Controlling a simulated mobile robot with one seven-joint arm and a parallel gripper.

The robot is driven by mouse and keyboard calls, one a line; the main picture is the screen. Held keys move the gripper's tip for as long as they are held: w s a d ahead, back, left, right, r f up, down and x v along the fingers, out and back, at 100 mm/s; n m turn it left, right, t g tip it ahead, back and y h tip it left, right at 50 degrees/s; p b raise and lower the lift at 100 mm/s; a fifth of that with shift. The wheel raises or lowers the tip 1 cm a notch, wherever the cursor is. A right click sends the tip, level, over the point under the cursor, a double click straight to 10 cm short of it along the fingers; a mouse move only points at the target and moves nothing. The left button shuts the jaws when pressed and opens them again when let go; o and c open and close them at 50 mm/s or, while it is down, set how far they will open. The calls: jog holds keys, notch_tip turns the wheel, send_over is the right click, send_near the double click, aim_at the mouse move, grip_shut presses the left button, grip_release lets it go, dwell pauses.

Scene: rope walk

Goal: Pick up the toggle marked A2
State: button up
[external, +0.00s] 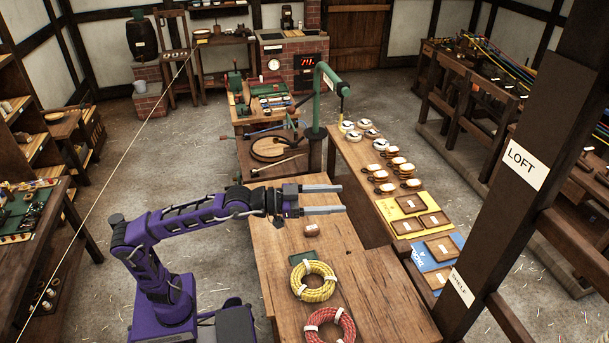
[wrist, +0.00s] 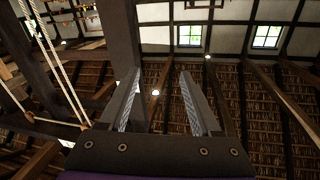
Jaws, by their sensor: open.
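My gripper (external: 342,198) is open and empty, held level above the near wooden table (external: 275,262). Its two parallel fingers also show apart in the wrist view (wrist: 159,76), with nothing between them. No mark A2 can be read in either view, so I cannot tell which thing is the toggle. A small brown wooden piece with a pale label (external: 312,230) lies on the near table, below the gripper; its label is too small to read.
Several labelled pieces and wooden trays (external: 409,203) fill the bench to the right. A post marked LOFT (external: 527,165) stands at right. Rafters (wrist: 275,85) fill the wrist view.

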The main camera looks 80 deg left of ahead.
jog(key=a+r+n+t+y, duration=0.25)
jog(key=a+r, duration=0.35)
jog(key=a, duration=0.3)
jog(key=a+r+n+t+y, duration=0.1)
jog(key=a+r+n+t, duration=0.15)
jog(key=a+r, duration=0.5)
jog(key=n+g+y+b, duration=0.45)
jog(key=g+y, duration=0.25)
jog(key=g, duration=0.4)
send_over(349, 252)
jog(key=s+d, duration=0.4)
jog(key=s, duration=0.3)
jog(key=s+d, duration=0.4)
jog(key=s, duration=0.3)
notch_tip(349, 252, down, 78)
jog(key=x, duration=1.7)
jog(key=shift+w, duration=0.2)
